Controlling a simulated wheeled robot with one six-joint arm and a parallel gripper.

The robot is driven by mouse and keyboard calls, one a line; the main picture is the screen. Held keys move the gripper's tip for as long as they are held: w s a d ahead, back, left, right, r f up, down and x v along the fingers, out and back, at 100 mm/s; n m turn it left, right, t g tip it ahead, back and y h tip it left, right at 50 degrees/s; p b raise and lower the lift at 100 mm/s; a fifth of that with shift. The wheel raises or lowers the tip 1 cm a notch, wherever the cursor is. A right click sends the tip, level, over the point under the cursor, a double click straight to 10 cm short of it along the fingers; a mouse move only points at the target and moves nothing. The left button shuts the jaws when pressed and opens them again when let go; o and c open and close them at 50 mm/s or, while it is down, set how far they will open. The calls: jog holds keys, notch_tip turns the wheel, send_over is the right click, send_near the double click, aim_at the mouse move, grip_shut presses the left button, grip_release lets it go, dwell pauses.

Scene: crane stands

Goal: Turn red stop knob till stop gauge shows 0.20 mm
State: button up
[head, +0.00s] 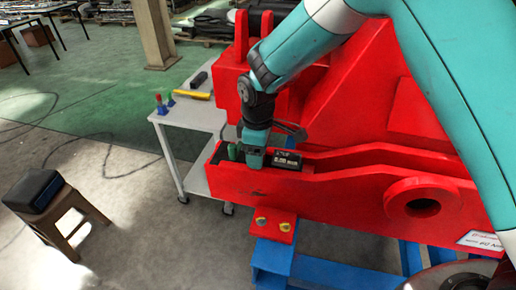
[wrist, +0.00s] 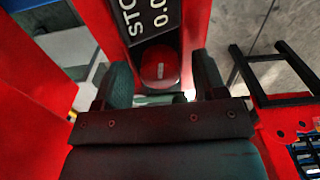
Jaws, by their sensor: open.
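The red stop knob (wrist: 160,66) sits in a slot of the red crane part, in the wrist view. It has a small pale mark on its face. My gripper (wrist: 163,82) is open, with one dark teal finger on each side of the knob; I cannot tell whether they touch it. In the head view my gripper (head: 244,156) points down into the slot, and the knob is hidden there. The stop gauge (head: 287,160) is a black display just right of the gripper and appears to read 0.00 mm. It is cut off in the wrist view (wrist: 150,18).
Red walls of the crane part (head: 330,190) flank the slot closely. A grey cart (head: 190,115) with a yellow tool (head: 193,94) stands behind it. A stool with a dark case (head: 33,190) is at left. Blue stands (head: 272,262) are below.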

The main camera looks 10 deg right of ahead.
jog(key=shift+f, duration=0.2)
jog(key=shift+c, duration=0.5)
jog(key=c, duration=0.8)
jog(key=shift+n, duration=0.4)
jog(key=n+b, duration=0.1)
jog(key=n, duration=0.2)
jog(key=shift+n, duration=2)
jog(key=shift+r, duration=0.1)
